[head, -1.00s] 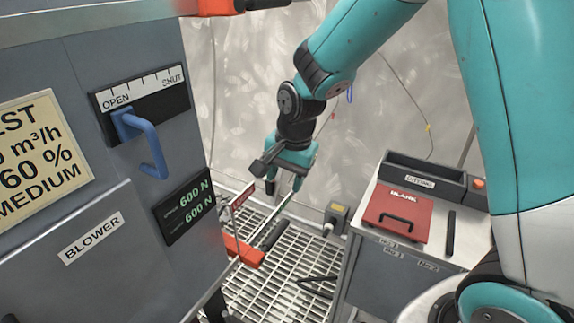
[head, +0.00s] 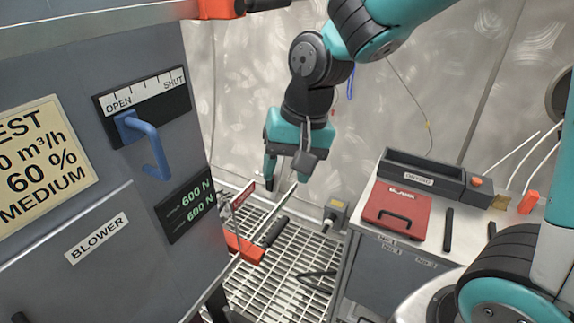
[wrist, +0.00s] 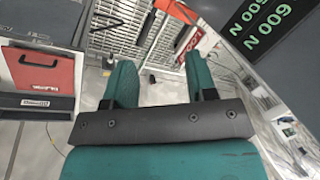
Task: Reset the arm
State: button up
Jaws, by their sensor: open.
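My gripper (head: 287,174) hangs from my teal arm in the middle of the head view, pointing down with its fingers apart and nothing between them. It is in the air between the grey blower cabinet and the side bench, above the grated floor. In the wrist view my gripper (wrist: 162,85) shows two teal fingers spread wide with an empty gap. The blue handle (head: 147,145) on the blower cabinet (head: 60,235) sits at the OPEN end of its scale, apart from my gripper.
A bench (head: 380,265) at the right carries a red BLANK case (head: 397,213) and a dark tray (head: 420,175). A display (head: 186,205) reads 600 N twice. An orange-red part with a black-handled bar (head: 243,246) lies low beside the cabinet. Metal grating (head: 275,280) covers the floor.

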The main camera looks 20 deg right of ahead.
dwell(0.3)
jog(key=s+a+r+n+p, duration=0.1)
jog(key=s+r+n, duration=0.2)
jog(key=s+n, duration=0.2)
jog(key=s+a+r+n+g+y, duration=0.1)
jog(key=s+a+r+n, duration=0.1)
jog(key=s+n, duration=0.3)
jog(key=s+r, duration=0.1)
jog(key=s, duration=0.3)
jog(key=shift+s+y+p, duration=0.15)
jog(key=shift+y+p, duration=0.15)
jog(key=shift+p, duration=0.05)
